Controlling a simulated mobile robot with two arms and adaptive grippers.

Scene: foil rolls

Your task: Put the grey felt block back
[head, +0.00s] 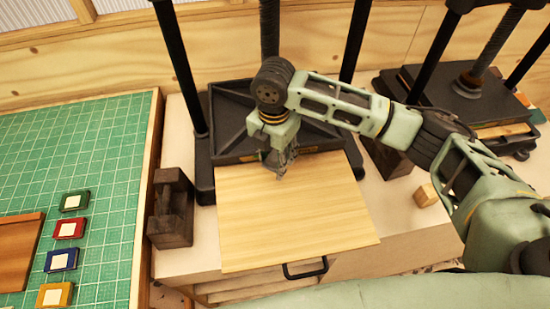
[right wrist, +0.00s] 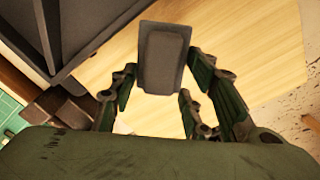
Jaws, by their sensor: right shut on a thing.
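The grey felt block (right wrist: 164,62) shows in the right wrist view as a dark grey rectangular block with a raised, rounded middle part. My right gripper (right wrist: 160,88) is shut on it, with the green fingers on either side. In the head view my right gripper (head: 281,170) points down over the far part of the pale wooden board (head: 300,220), just in front of the black press. The block is hard to make out there, and I cannot tell whether it touches the board. My left gripper is not in view.
The black press (head: 232,118) stands behind the board, with a second press (head: 470,100) at right. A dark wooden holder (head: 170,208) stands left, a small wood block (head: 426,195) right. The green cutting mat (head: 85,150) bears several coloured pads. The board's front is clear.

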